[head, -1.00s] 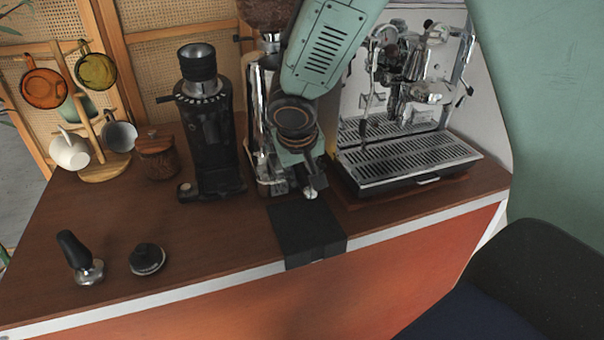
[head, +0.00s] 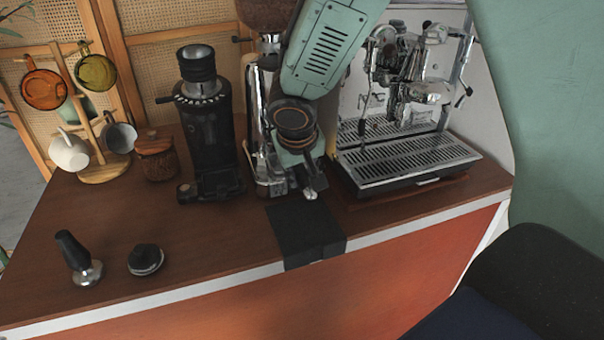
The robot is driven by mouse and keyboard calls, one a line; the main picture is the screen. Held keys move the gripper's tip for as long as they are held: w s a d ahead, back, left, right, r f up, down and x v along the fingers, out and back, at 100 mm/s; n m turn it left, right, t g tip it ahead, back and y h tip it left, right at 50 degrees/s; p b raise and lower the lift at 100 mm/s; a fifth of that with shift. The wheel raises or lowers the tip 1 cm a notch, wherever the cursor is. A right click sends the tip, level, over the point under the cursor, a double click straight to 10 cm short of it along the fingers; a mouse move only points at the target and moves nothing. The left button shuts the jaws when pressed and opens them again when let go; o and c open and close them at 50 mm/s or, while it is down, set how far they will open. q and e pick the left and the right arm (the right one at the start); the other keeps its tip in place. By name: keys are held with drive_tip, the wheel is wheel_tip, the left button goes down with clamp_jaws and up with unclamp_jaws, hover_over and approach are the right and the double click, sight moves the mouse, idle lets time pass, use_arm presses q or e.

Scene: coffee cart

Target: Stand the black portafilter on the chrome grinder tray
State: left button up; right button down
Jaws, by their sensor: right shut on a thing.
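My right gripper (head: 309,190) comes down from the top on its green arm, at the front of the chrome grinder (head: 256,115). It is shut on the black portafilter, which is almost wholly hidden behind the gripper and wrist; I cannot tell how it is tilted. The chrome grinder's tray (head: 270,187) shows low at its base, just left of the gripper. The gripper hides the tray's right part, so I cannot tell whether the portafilter touches it. My left gripper is not in view.
The espresso machine (head: 415,160) stands close on the right, a black grinder (head: 208,130) on the left. A black mat (head: 305,232) lies over the counter's front edge. A tamper (head: 80,260) and a round black tool (head: 146,260) lie front left; the counter between is clear.

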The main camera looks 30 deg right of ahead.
drive_tip(key=shift+s+f+b, duration=0.35)
drive_tip(key=shift+f, duration=0.1)
idle(0.3)
drive_tip(key=c, duration=1.5)
unclamp_jaws()
drive_tip(key=o, duration=0.5)
drive_tip(key=shift+w, duration=0.4)
drive_tip(key=shift+s+r, duration=0.15)
drive_tip(key=shift+s, duration=0.15)
drive_tip(key=shift+r, duration=0.2)
drive_tip(key=shift+v, duration=5.85)
